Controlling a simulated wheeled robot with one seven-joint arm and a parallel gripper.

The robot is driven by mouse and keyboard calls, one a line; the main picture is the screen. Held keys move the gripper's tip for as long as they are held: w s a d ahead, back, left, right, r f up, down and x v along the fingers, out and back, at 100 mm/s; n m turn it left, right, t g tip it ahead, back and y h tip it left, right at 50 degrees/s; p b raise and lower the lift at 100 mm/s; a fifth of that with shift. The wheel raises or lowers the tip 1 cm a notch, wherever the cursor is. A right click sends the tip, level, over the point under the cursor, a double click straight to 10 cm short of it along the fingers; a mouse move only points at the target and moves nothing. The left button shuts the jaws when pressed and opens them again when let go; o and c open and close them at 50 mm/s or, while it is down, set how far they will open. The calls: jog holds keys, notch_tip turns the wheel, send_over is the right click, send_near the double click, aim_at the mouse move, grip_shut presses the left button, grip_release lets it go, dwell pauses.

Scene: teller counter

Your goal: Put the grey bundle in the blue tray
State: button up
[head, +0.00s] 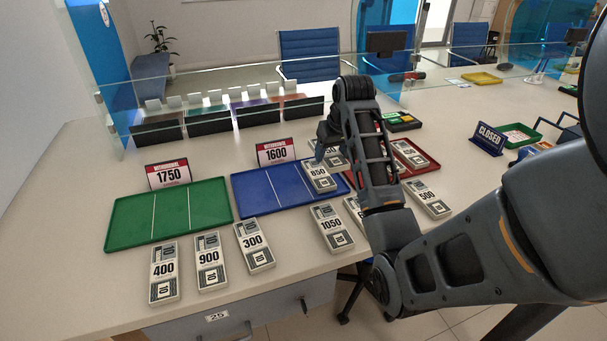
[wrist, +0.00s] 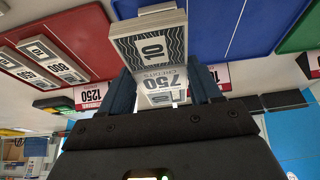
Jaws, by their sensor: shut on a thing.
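My gripper (head: 328,147), partly hidden behind my arm, is shut on this bundle's far end. I cannot tell whether the bundle touches the tray floor. Blue tray's other compartments look empty.
An empty green tray (head: 125,222) is at left; a red tray (head: 413,168) with bundles is at right.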

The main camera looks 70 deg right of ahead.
jog(key=p, duration=0.1)
send_over(289, 186)
jog(key=s+a, duration=0.1)
jog(key=f, duration=0.6)
jog(key=shift+s+f, duration=0.2)
jog(key=shift+f, duration=0.1)
jog(key=shift+w+f, duration=0.15)
jog(key=shift+f, duration=2)
jog(key=shift+a, duration=0.1)
jog(key=o, duration=1.2)
jog(key=shift+f, duration=0.15)
jog(key=v, duration=1.2)
jog(key=shift+w+r, duration=0.1)
jog(key=shift+r, duration=0.1)
